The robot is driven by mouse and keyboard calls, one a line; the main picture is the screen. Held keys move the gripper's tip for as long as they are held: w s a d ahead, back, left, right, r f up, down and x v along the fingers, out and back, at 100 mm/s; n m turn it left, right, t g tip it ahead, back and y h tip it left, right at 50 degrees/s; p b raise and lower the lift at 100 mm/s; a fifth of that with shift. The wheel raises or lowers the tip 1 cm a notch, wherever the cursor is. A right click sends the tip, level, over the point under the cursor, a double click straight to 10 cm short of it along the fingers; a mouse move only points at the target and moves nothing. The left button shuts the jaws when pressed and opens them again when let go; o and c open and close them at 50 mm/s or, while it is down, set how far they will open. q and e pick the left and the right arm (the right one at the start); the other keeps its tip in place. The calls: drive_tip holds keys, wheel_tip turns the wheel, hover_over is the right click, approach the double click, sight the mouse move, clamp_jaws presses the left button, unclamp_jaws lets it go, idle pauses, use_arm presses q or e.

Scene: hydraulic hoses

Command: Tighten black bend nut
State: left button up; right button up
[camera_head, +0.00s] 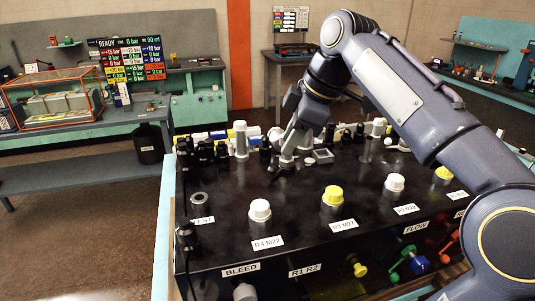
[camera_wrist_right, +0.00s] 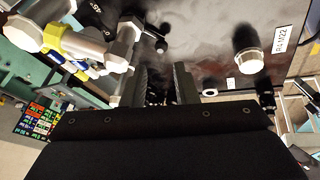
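My right gripper (camera_head: 279,170) reaches down over the back middle of the black bench box (camera_head: 300,185). In the right wrist view my right gripper (camera_wrist_right: 162,72) shows two dark fingers apart, with no clear object held between them. Several black fittings stand along the back of the box, among them a black fitting (camera_head: 265,151) just left of the gripper and a black fitting (camera_head: 222,149) farther left. I cannot tell which one carries the black bend nut. In the right wrist view a small black knob-ended fitting (camera_wrist_right: 160,46) lies just beyond the fingertips. My left gripper is not in view.
A white cap (camera_head: 260,210), a yellow cap (camera_head: 333,195) and another white cap (camera_head: 395,182) stand on ports nearer the front. A tall grey post (camera_head: 241,140) stands left of the gripper. Red and green valves (camera_head: 400,262) stick out in front. The box top between is mostly clear.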

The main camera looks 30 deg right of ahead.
sight(275, 170)
drive_tip(key=x, duration=0.7)
drive_tip(key=shift+a+f, duration=0.1)
drive_tip(key=shift+f, duration=0.2)
clamp_jaws()
